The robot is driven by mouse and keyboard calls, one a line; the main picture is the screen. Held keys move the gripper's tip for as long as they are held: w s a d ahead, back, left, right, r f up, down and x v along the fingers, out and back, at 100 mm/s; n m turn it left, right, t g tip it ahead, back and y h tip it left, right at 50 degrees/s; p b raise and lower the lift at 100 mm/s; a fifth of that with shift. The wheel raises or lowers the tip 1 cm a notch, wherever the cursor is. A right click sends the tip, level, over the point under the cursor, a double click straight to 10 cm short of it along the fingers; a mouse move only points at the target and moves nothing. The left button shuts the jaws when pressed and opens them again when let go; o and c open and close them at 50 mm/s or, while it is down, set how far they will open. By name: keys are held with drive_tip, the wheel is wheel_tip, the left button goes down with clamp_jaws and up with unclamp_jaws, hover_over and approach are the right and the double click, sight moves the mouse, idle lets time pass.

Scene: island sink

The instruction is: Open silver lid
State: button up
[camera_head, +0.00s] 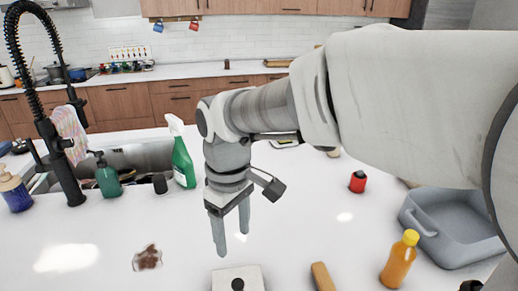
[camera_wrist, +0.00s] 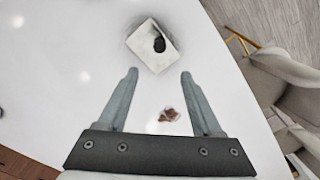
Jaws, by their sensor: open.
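The silver lid (camera_head: 224,279) is a pale, square plate with a dark round knob. It lies on the white counter at the bottom edge of the head view, partly cut off. It also shows whole in the wrist view (camera_wrist: 145,51), tilted in the picture, beyond the fingertips. My gripper (camera_head: 231,240) points down above the counter, just behind the lid in the head view. In the wrist view my gripper (camera_wrist: 159,74) is open, with nothing between its two fingers. It is apart from the lid. What is under the lid is hidden.
A brown-handled object (camera_head: 322,277), an orange bottle (camera_head: 398,260) and a grey basin (camera_head: 455,238) stand right. A green spray bottle (camera_head: 183,160) and a black faucet (camera_head: 62,155) are by the sink. Chairs (camera_wrist: 280,75) flank the counter.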

sight(238, 283)
wheel_tip(238, 283, down, 15)
drive_tip(key=shift+r+b, duration=0.1)
drive_tip(key=shift+b, duration=0.7)
clamp_jaws()
idle(0.9)
